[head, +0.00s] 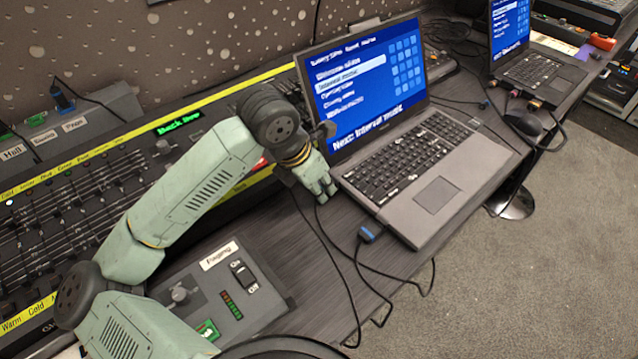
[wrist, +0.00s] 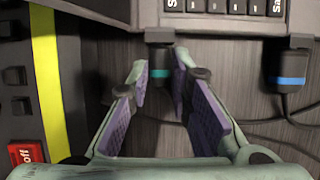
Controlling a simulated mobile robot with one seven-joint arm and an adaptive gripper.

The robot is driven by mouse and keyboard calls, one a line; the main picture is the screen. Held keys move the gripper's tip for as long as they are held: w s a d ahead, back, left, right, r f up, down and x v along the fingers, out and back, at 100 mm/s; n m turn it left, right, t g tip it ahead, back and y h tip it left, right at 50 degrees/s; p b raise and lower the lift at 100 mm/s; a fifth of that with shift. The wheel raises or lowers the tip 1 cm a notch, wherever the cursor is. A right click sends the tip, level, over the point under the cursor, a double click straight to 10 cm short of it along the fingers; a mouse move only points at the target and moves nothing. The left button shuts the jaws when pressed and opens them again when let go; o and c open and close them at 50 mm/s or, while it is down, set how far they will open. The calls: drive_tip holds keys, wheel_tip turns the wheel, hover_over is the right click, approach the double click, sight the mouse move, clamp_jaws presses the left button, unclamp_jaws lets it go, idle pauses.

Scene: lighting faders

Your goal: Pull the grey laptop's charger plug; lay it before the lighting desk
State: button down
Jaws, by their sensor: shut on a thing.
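The grey laptop (head: 440,190) stands open on the dark table, its side edge at the top of the wrist view (wrist: 220,20). My gripper (head: 327,190) is at the laptop's left side. In the wrist view my gripper's fingers (wrist: 160,78) are closed around a dark plug with a teal band (wrist: 160,73), which sits at the laptop's edge. I cannot tell whether it is still seated. A second plug, with a blue band (head: 368,232), is at the same edge, apart from my fingers; it also shows in the wrist view (wrist: 288,80). The lighting desk (head: 75,205) is at the left.
A grey paging box (head: 265,283) stands before the lighting desk. Loose black cables (head: 345,250) cross the table between box and laptop. A strip of bare table (head: 310,285) lies there.

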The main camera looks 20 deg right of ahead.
drive_tip(key=shift+a, duration=0.15)
drive_tip(key=shift+s+a+b, duration=0.25)
drive_tip(key=shift+a+b, duration=0.2)
drive_tip(key=shift+a, duration=0.15)
drive_tip(key=shift+s+a+b, duration=0.25)
drive_tip(key=shift+a+b, duration=0.15)
drive_tip(key=shift+a, duration=0.25)
drive_tip(key=shift+s+a+b, duration=0.25)
drive_tip(key=shift+a+b, duration=0.2)
drive_tip(key=shift+a, duration=0.15)
drive_tip(key=shift+s+a, duration=0.1)
drive_tip(key=shift+r, duration=0.1)
